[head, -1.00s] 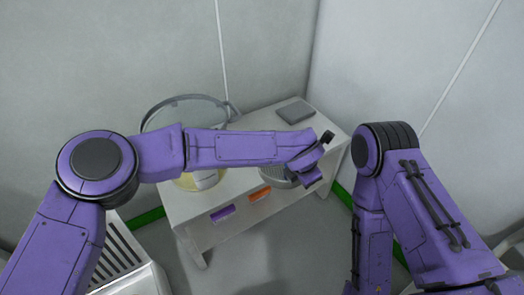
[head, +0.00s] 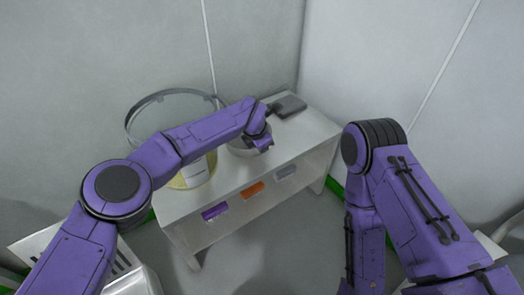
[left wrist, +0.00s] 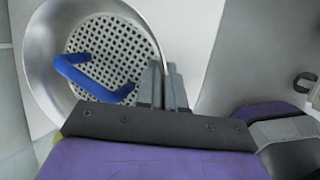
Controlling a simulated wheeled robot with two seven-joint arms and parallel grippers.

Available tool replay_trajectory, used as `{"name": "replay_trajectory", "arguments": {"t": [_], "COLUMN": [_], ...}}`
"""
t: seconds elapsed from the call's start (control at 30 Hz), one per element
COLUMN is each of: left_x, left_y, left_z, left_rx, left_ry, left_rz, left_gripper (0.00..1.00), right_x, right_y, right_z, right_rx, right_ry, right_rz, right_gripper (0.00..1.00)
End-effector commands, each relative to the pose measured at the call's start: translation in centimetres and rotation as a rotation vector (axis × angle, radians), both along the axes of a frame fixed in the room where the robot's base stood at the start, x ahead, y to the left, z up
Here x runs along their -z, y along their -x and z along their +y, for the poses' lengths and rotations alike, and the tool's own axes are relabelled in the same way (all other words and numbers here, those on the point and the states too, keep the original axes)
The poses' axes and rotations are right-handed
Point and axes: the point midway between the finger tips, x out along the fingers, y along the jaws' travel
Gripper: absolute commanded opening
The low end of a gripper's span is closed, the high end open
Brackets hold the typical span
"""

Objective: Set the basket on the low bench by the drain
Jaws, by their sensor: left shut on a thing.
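The basket (left wrist: 110,22) is a round metal bowl with a perforated bottom and a blue handle (left wrist: 82,70) in the left wrist view. My left gripper (left wrist: 165,85) is shut on its right-hand rim. In the head view, the basket (head: 240,149) is over the top of the white bench (head: 228,180), partly hidden by my left gripper (head: 263,143). I cannot tell whether its bottom touches the bench. My right arm hangs at the right, and its gripper is out of view.
A large clear-walled vessel (head: 150,112) with a yellow base stands on the bench's left, partly behind my left arm. A dark grey box (head: 289,106) lies at the back right. Purple (head: 215,212), orange (head: 252,190) and grey (head: 285,172) tags mark the front edge. Bench top right of the basket is clear.

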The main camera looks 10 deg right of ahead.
Motion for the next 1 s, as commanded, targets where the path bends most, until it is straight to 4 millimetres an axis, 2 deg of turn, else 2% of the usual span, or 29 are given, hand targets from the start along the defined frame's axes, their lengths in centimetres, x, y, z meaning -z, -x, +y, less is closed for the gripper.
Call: {"name": "replay_trajectory", "arguments": {"t": [0.03, 0.1, 0.4, 0.5, 0.8, 0.87, 1.0], "left_x": [1.5, 2.3, 2.3, 2.2, 2.0, 1.5, -1.1], "left_y": [0.1, -0.3, -0.3, -0.3, -0.3, -0.3, 0.4], "left_z": [0.0, 0.1, 0.1, 0.1, 0.1, 0.2, 0.9], "left_rx": [0.000, -0.001, -0.001, -0.001, -0.001, -0.001, 0.000], "left_ry": [-0.001, 0.001, 0.001, 0.000, 0.001, 0.001, 0.000], "left_rz": [0.001, -0.002, -0.001, 0.000, -0.001, -0.001, -0.002], "left_gripper": [0.00, 0.00, 0.00, 0.33, 0.33, 0.33, 0.33], "right_x": [0.7, 1.2, 1.2, 1.1, 0.9, 0.6, -0.5], "right_y": [0.0, 0.0, 0.0, 0.0, 0.0, 0.0, 0.0], "right_z": [0.0, 0.0, 0.0, 0.0, 0.0, 0.0, 0.0], "right_rx": [0.000, 0.000, 0.000, 0.000, 0.000, 0.000, 0.000], "right_ry": [0.000, 0.000, 0.000, 0.000, 0.000, 0.000, 0.000], "right_rz": [0.000, 0.000, 0.000, 0.000, 0.000, 0.000, 0.000], "right_gripper": [0.48, 0.48, 0.48, 0.48, 0.48, 0.48, 0.48]}}
